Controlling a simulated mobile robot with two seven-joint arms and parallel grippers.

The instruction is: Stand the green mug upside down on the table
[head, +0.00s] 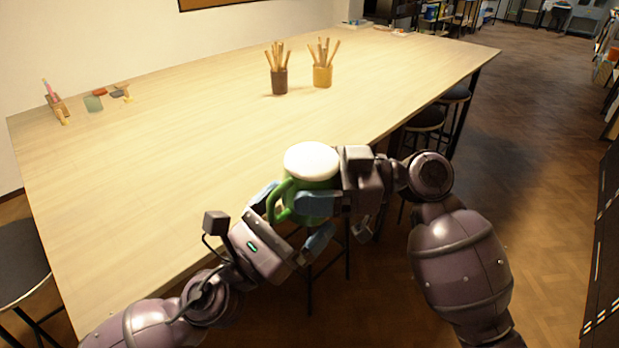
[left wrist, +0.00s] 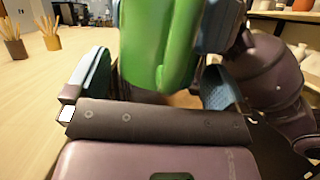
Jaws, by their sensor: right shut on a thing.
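The green mug (head: 312,184) is held up off the front edge of the table (head: 190,150), with a round white face on top. I cannot tell whether this face is its base or its inside. Its green handle (head: 276,204) points left, toward my left gripper. My right gripper (head: 309,195) is shut on the mug from the right, a blue finger across its near side. My left gripper (head: 298,216) is open, its fingers apart on either side of the handle. In the left wrist view the mug (left wrist: 158,40) fills the space between the fingers.
Two pencil pots, brown (head: 279,82) and yellow (head: 322,76), stand toward the table's far side. Small items, including a green block (head: 93,103), lie at the far left. The table's middle is clear. Stools (head: 425,118) stand along the right edge.

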